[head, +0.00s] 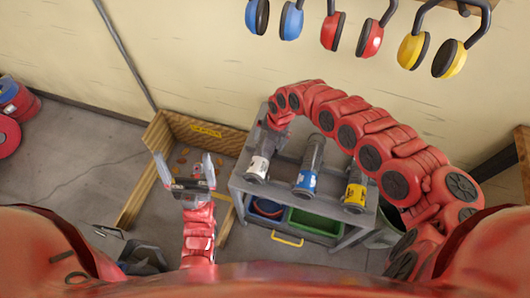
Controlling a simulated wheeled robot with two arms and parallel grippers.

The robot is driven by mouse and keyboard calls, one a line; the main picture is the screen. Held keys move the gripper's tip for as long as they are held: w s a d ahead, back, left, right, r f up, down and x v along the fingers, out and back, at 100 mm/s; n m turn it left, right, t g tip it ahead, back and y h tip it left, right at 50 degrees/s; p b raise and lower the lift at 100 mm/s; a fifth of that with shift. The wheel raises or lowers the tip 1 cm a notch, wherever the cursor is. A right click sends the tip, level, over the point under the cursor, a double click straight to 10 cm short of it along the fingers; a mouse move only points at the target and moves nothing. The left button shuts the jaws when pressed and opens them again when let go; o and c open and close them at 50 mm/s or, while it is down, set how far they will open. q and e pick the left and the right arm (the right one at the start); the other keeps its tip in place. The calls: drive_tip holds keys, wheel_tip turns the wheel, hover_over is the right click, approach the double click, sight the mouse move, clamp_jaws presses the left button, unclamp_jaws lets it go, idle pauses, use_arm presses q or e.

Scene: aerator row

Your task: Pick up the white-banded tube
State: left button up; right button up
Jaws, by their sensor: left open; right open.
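The white-banded tube (259,164) is a grey, clear-looking tube with a white label near its lower end. It is at the left end of a grey bench (237,182). My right gripper (269,136) reaches over from the right and is open at the tube's far, upper end. The fingertips are small and partly hidden there, so I cannot tell whether they touch the tube. My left gripper (184,158) is open and empty, left of the bench, with its two fingers spread.
Green (314,222) and blue bins sit below. A wooden-sided box (150,180) is behind my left gripper. Ear defenders (347,30) hang on the wall.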

sight(266, 147)
drive_tip(key=f, duration=0.2)
drive_tip(key=a+f+p, duration=0.1)
drive_tip(key=f, duration=0.1)
drive_tip(key=shift+f, duration=0.3)
drive_tip(key=shift+w+d+f, duration=0.1)
drive_tip(key=shift+f, duration=0.05)
drive_tip(key=c, duration=1.5)
